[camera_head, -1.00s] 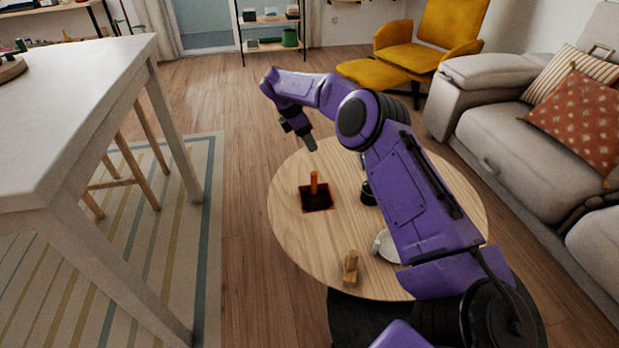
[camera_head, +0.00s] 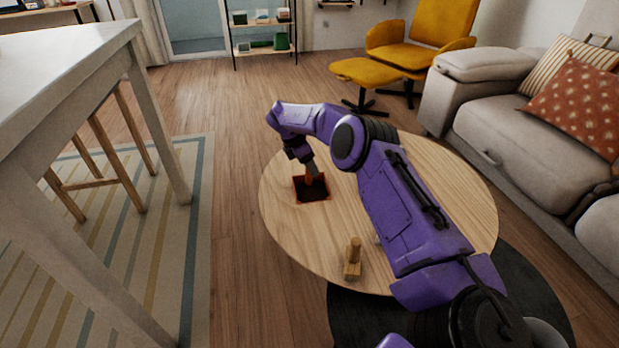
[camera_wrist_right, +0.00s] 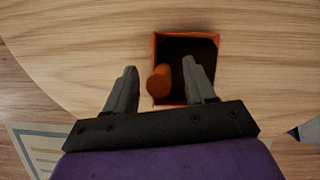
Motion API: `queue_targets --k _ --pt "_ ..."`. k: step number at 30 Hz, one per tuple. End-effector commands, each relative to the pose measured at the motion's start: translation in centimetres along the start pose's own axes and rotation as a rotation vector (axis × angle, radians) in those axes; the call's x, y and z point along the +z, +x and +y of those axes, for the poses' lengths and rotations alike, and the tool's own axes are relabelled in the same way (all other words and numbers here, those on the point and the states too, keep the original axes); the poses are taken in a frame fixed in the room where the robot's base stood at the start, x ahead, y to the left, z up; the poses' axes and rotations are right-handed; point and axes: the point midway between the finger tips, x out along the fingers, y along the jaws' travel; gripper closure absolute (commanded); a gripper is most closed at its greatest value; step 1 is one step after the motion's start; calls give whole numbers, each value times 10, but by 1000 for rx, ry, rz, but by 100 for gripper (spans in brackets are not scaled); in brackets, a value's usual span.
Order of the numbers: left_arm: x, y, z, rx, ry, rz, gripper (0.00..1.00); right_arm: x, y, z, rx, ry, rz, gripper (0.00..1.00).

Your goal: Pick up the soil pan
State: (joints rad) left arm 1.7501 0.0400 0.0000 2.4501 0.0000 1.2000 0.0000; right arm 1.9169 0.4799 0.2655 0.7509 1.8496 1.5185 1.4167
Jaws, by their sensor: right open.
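The soil pan (camera_head: 301,194) is a small square orange tray with dark soil inside and an upright orange handle. It sits on the round wooden table near its left edge. In the right wrist view the pan (camera_wrist_right: 183,99) lies just ahead of the fingers, and its round orange handle (camera_wrist_right: 159,80) shows between them. My right gripper (camera_head: 312,168) is over the pan at the handle, pointing down. In the right wrist view my right gripper (camera_wrist_right: 163,80) is open, with one finger on each side of the handle. My left gripper is not in view.
A small wooden object (camera_head: 353,261) stands at the near side of the round table (camera_head: 300,245). My right arm hides much of the tabletop. A tall white table (camera_head: 70,85) is at left and a grey sofa (camera_head: 500,120) at right.

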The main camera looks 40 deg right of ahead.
Motion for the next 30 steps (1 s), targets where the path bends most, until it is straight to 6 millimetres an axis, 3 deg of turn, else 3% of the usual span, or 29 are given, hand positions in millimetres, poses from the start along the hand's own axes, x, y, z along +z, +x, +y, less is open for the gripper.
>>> queue_targets --k 1,3,9,10,14,15,25,30 --pt "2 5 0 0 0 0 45 -1 13 0 -2 -1 -3 45" --pt "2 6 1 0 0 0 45 -1 22 0 -1 0 -1 45" --pt "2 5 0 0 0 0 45 -1 23 0 1 -1 0 45" --pt "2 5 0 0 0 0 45 -1 23 0 1 -1 0 52" --pt "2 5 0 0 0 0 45 -1 23 0 1 -1 0 94" --pt "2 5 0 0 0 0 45 -1 23 0 1 -1 0 100" --pt "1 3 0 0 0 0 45 1 19 0 1 -1 0 100" --pt "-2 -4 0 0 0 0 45 10 -4 1 2 0 2 100"
